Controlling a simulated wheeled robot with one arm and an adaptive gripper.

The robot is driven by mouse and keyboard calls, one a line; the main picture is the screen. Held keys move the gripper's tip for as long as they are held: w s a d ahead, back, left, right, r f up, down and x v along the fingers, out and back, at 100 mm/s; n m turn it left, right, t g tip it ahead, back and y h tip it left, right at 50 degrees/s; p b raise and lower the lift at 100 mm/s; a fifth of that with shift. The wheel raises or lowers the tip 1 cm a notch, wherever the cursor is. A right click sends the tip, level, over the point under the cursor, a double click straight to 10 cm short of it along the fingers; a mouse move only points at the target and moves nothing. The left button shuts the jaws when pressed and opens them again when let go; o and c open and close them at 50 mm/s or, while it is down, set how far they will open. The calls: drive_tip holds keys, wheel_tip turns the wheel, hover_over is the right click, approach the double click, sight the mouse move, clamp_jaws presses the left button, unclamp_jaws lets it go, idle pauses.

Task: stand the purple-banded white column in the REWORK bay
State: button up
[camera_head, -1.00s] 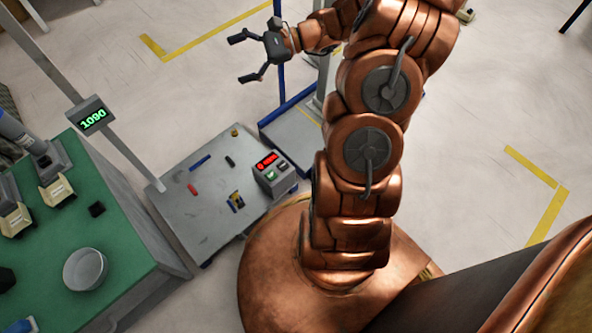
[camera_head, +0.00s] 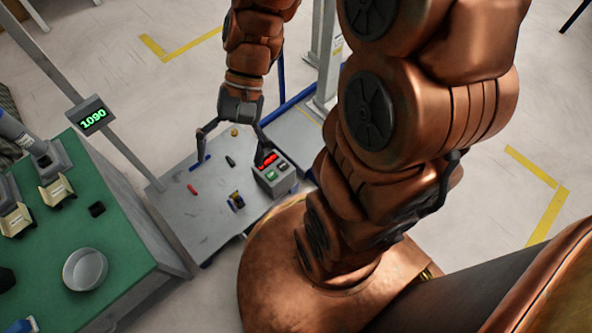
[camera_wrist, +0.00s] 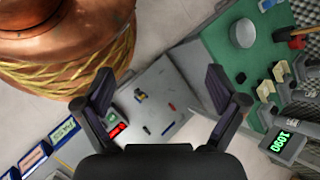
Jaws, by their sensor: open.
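I cannot make out a purple-banded white column in any view. My gripper (camera_head: 234,150) is open and empty, pointing down above a grey platform (camera_head: 190,222). In the wrist view my gripper (camera_wrist: 159,88) has its two dark fingers spread wide, with the platform (camera_wrist: 165,75) beyond and between them. At the lower left of the wrist view is a row of blue-framed label plates (camera_wrist: 65,130). Their words are too small to read, so I cannot tell which marks the REWORK bay.
A box with a red display (camera_head: 272,173) and several small loose parts lie on the platform. A green bench (camera_head: 125,235) with a round pale dish (camera_head: 85,269) stands left, beside a post with a display (camera_head: 93,116). Pale floor (camera_head: 480,220) is open at the right.

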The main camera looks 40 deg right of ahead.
drive_tip(key=s+d+n+h, duration=0.5)
drive_tip(key=s+d+h, duration=0.1)
drive_tip(key=s, duration=0.4)
drive_tip(key=shift+s+d+h, duration=0.25)
drive_tip(key=shift+d+h, duration=0.15)
drive_tip(key=shift+h, duration=0.1)
drive_tip(key=shift+r, duration=0.15)
